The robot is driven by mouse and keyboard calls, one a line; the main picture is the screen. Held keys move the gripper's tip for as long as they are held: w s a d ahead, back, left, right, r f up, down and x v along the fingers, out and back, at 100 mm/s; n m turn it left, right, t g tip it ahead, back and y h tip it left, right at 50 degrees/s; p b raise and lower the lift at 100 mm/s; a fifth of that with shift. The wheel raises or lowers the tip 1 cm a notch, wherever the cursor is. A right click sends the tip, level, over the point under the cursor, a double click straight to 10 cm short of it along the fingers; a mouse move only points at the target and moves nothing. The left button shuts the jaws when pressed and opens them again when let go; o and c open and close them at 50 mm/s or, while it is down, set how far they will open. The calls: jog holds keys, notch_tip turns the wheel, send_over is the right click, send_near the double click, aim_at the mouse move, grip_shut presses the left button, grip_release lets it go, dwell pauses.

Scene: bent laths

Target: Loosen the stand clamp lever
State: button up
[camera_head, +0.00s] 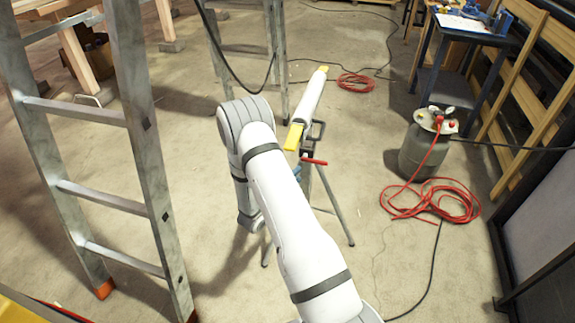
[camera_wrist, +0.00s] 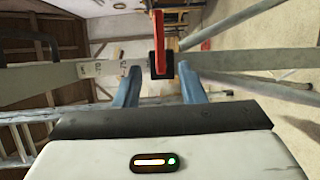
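The stand clamp lever (camera_head: 314,161) is a red bar on the tripod stand (camera_head: 333,205), right of my forearm in the head view. In the wrist view the red lever (camera_wrist: 157,28) extends upward from a black clamp block (camera_wrist: 159,65) on a grey tube (camera_wrist: 225,68). My gripper (camera_wrist: 159,75) is open. Its two blue fingers stand either side of the black block, with a visible gap on each side. The lever lies ahead of the fingertips, not gripped. In the head view my arm hides most of the gripper and part of the stand.
A white tube with yellow ends (camera_head: 312,95) tops the stand. A metal ladder (camera_head: 130,130) stands close on the left. A grey tank (camera_head: 424,150) and a coiled red hose (camera_head: 436,203) lie right. A blue-framed table (camera_head: 465,38) is behind. Concrete floor between is mostly clear.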

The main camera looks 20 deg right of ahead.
jog(key=shift+r, duration=0.1)
jog(key=w+a+r+m+t+y+p, duration=0.1)
jog(key=w+a+r+y+p, duration=0.15)
jog(key=r, duration=0.45)
jog(key=w+a+r+m+y+p, duration=0.1)
jog(key=a+r+y+p, duration=0.25)
jog(key=r, duration=0.25)
jog(key=w+a+r+m+t+y+p, duration=0.1)
jog(key=w+a+r+y+p, duration=0.2)
jog(key=r, duration=0.4)
jog(key=s+a+r+g+y+p, duration=0.2)
jog(key=s+a+r+y+p, duration=0.35)
jog(key=r, duration=0.75)
jog(key=s+r+m+g+p, duration=0.1)
jog(key=s+r, duration=0.3)
jog(key=s, duration=0.5)
jog(key=s+r+m+g+y+p, duration=0.1)
jog(key=s+r+g+p, duration=0.2)
jog(key=s, duration=0.7)
jog(key=s+a+r+m+g+p, duration=0.1)
jog(key=s+r+g+p, duration=0.1)
jog(key=s+r, duration=0.4)
jog(key=s, duration=0.4)
jog(key=shift+r, duration=0.3)
